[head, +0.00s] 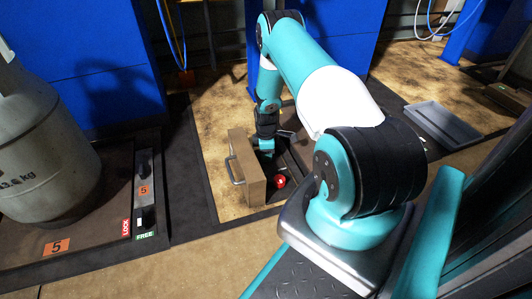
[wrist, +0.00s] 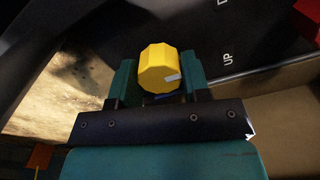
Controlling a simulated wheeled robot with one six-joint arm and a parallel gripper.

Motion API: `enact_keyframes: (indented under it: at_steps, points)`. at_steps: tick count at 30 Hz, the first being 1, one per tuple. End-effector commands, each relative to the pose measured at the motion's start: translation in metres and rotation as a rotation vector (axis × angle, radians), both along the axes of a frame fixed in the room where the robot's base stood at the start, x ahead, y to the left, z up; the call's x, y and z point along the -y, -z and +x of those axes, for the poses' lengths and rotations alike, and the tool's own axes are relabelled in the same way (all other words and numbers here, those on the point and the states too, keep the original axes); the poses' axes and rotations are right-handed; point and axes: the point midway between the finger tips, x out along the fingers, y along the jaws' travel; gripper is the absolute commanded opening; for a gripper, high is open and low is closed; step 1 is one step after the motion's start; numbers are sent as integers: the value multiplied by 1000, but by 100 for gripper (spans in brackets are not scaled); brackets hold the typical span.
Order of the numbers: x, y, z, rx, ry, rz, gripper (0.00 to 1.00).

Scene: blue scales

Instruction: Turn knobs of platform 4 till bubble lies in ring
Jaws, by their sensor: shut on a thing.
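In the wrist view a yellow faceted knob (wrist: 155,66) with a pale mark on its side sits between the two teal fingers of my gripper (wrist: 157,82). My gripper is shut on this knob. The dark panel (wrist: 215,30) behind it bears the word UP and part of another word beginning with D. In the head view my gripper (head: 267,150) reaches down into a dark recess beside a tan box front; the knob is hidden there. No bubble or ring shows in either view, and the platform's number cannot be read.
The tan box front (head: 247,168) with a metal handle stands close left of my gripper. A red round part (head: 280,182) lies just right of it. At left, platform 5 (head: 90,235) bears a grey cylinder (head: 40,150). A grey tray (head: 443,125) lies at right.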

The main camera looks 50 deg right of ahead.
Motion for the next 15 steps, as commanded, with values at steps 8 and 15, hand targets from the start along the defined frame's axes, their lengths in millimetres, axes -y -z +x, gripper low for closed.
enact_keyframes:
  at_steps: [8, 15]
  points:
    - [0, -3, 0, -1, 85, 1, 19]
    - [0, -3, 0, -1, 268, 1, 19]
